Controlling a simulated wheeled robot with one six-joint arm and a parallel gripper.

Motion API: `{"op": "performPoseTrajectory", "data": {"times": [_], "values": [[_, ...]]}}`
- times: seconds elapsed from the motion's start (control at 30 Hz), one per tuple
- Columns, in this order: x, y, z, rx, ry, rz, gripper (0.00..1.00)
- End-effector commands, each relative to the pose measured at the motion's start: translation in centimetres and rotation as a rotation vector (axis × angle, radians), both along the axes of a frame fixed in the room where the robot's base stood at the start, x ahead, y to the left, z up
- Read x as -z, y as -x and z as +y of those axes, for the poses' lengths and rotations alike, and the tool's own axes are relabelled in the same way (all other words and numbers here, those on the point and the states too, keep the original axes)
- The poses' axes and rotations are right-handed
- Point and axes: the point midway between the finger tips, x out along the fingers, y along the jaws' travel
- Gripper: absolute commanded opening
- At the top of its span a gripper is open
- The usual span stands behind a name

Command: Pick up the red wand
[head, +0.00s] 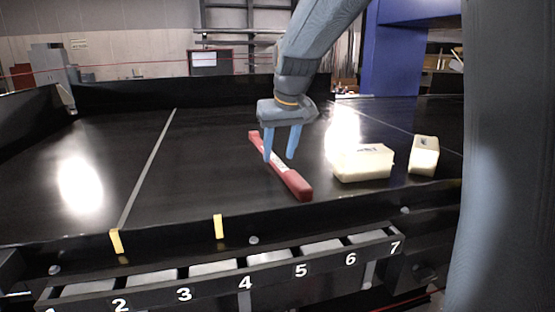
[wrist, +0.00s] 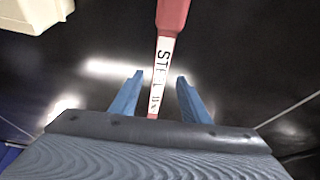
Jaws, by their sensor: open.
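The red wand (head: 293,181) lies on the black conveyor belt, slanting from the back left to the front right, with a white label on its middle. My gripper (head: 279,159) is open and empty above the wand's middle part, its two blue fingers pointing down. In the wrist view the wand (wrist: 173,18) runs down from the top edge, and its white label with dark lettering reaches between the open fingers of my gripper (wrist: 160,84). I cannot tell how far the fingertips are above the belt. The wand's lower end is hidden behind my gripper body in the wrist view.
A cream block (head: 361,164) lies right of the wand, and a second cream block (head: 424,155) stands farther right. A rack of numbered slots (head: 215,282) runs along the front, with yellow tape marks (head: 219,227) on the belt's front edge. The belt's left part is clear.

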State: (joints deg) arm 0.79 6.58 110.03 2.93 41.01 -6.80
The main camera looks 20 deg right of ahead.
Motion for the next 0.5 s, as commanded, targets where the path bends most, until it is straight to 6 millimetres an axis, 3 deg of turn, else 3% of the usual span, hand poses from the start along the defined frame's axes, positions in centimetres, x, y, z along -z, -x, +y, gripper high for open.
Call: {"op": "performPoseTrajectory", "data": {"times": [0.2, 0.43, 0.5], "values": [[1.9, -0.7, 0.0, 0.0, 0.0, 0.001, 0.42], [2.1, -0.8, 0.0, 0.0, 0.0, 0.0, 0.42], [2.1, -0.8, 0.0, 0.0, 0.0, 0.0, 0.34]]}}
